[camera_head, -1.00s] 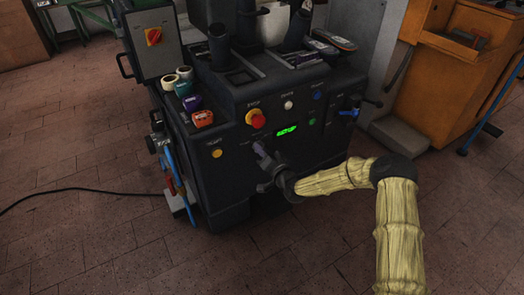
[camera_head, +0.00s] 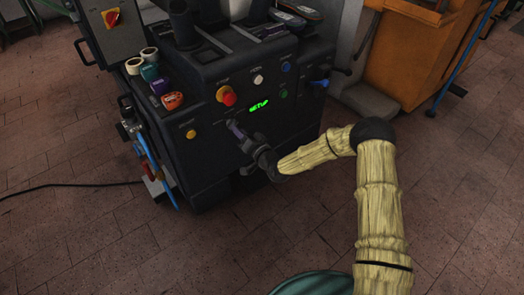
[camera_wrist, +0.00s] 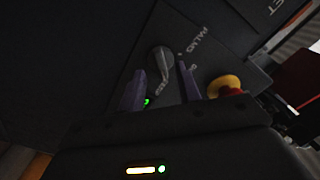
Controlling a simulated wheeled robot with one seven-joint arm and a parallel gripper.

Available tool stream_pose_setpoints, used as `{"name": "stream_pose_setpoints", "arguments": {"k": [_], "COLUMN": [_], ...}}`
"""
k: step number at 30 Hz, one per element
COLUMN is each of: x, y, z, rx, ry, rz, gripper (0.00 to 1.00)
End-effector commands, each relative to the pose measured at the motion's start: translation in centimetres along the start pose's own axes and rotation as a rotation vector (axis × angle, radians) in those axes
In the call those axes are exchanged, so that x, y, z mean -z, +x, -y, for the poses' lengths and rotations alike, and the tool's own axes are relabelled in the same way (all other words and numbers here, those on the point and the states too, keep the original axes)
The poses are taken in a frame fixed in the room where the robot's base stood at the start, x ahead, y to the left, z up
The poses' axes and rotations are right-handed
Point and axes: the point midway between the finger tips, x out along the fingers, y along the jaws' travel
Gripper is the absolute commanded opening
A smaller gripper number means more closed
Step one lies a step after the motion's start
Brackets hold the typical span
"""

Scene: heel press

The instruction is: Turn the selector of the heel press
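The heel press (camera_head: 215,155) is a dark machine, with a green display (camera_head: 258,106) reading SETUP on its front panel. In the wrist view the selector (camera_wrist: 160,62) is a grey knob with a raised grip on the dark panel, beside white lettering reading PALMS. My gripper (camera_wrist: 158,76) is open, with one purple finger on each side of the knob's near end. I cannot tell whether either finger touches it. In the head view my gripper (camera_head: 237,131) is at the panel, below and left of the display, and hides the selector.
A red emergency stop (camera_head: 226,96) on a yellow base is just above my gripper, and shows in the wrist view (camera_wrist: 225,87). A yellow button (camera_head: 190,134) is to the left. A blue lever (camera_head: 320,83) sticks out at right.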

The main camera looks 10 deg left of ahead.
Motion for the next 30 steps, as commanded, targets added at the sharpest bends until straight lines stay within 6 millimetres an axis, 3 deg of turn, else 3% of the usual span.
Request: {"name": "stream_pose_setpoints", "arguments": {"k": [18,24,30], "x": [0.1,0.0,-0.1], "y": [-12.3,-14.2,-14.4], "z": [0.1,0.0,0.0], "rx": [-0.003,-0.002,-0.001], "ry": [0.004,0.002,0.002], "rz": [0.003,0.002,0.001], "gripper": [0.34,0.34,0.34]}}
